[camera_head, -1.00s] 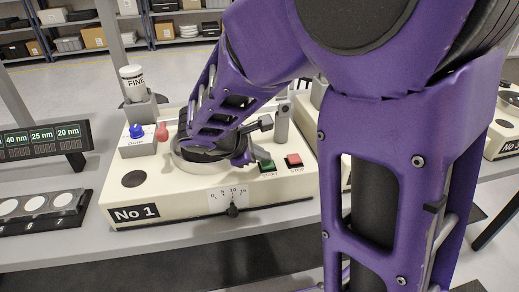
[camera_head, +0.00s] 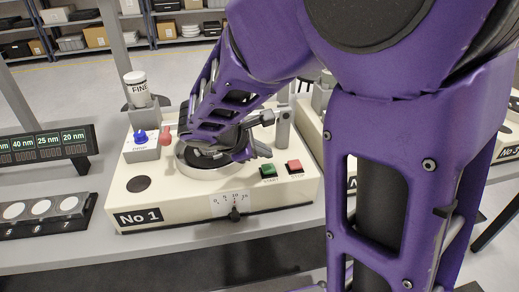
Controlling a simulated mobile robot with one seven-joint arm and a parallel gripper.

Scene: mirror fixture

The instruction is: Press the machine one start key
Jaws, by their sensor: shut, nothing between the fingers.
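The cream machine No 1 (camera_head: 135,190) stands on the grey bench, its label at the front left. Its green start key (camera_head: 268,170) is on the front right of the top, fully in sight, with the red stop key (camera_head: 294,167) to its right. My gripper (camera_head: 262,153) is just behind and above the start key, apart from it as far as I can see. Its fingers are shut and hold nothing. My purple arm reaches over the machine's round turntable (camera_head: 187,168) and hides part of it.
A blue-knobbed drop unit (camera_head: 140,148), a pink knob (camera_head: 166,137) and a white FINE bottle (camera_head: 137,89) stand at the machine's left. A grey post (camera_head: 283,125) rises close behind the keys. A display (camera_head: 45,145) and a tray of discs (camera_head: 45,222) lie further left.

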